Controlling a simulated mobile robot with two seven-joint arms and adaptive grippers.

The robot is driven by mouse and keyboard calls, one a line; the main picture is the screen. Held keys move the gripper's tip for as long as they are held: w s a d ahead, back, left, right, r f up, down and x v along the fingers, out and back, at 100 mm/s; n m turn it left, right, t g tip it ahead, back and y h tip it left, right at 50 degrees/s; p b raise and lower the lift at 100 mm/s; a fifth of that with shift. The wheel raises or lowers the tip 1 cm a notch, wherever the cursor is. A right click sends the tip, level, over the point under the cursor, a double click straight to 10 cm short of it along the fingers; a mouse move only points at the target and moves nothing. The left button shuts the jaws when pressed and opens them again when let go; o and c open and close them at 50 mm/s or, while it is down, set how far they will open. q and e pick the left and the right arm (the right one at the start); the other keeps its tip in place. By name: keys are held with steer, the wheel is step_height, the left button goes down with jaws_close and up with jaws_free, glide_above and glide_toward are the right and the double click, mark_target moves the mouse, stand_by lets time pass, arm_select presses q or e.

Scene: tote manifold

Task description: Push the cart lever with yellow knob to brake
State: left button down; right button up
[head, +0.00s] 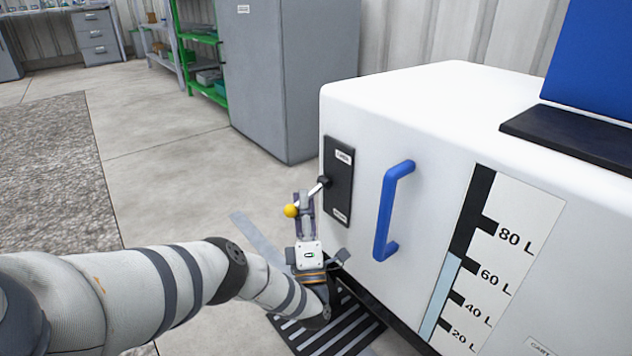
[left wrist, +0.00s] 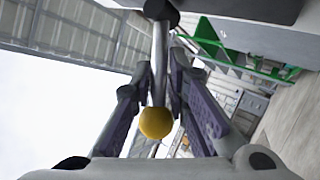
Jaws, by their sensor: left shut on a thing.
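The lever's yellow knob (head: 291,211) sits at the end of a short metal rod on a black plate (head: 338,183) on the white cart's front. The rod slants down and left from its pivot, about midway between a label at the plate's top and one at its bottom; I cannot read them surely. My left gripper (head: 305,205) is shut on the lever from below. In the left wrist view the rod (left wrist: 160,65) runs between the fingers, with the yellow knob (left wrist: 156,122) nearer the palm. My right gripper is not in view.
A blue handle (head: 391,212) stands out from the cart (head: 440,100) right of the lever plate. A volume scale (head: 490,270) is further right. A black slotted grate (head: 330,325) lies low below my gripper. Open floor (head: 180,180) spreads to the left; a grey cabinet (head: 275,80) stands behind.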

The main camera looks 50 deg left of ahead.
arm_select(q)
steer(key=shift+w+a+f+n+g+y+b, duration=0.15)
steer(key=shift+f+n+g+y+b, duration=0.15)
steer(key=shift+n+g+y, duration=0.45)
steer(key=shift+w+f+n+g+y+b, duration=0.2)
steer(key=shift+n+g+y, duration=0.25)
steer(key=shift+n, duration=0.5)
steer(key=shift+s+a+n+g+y, duration=0.1)
steer(key=shift+a+n+g+y, duration=0.05)
steer(key=shift+n+g+y, duration=0.35)
steer(key=c, duration=1.6)
jaws_free()
steer(key=shift+c, duration=0.2)
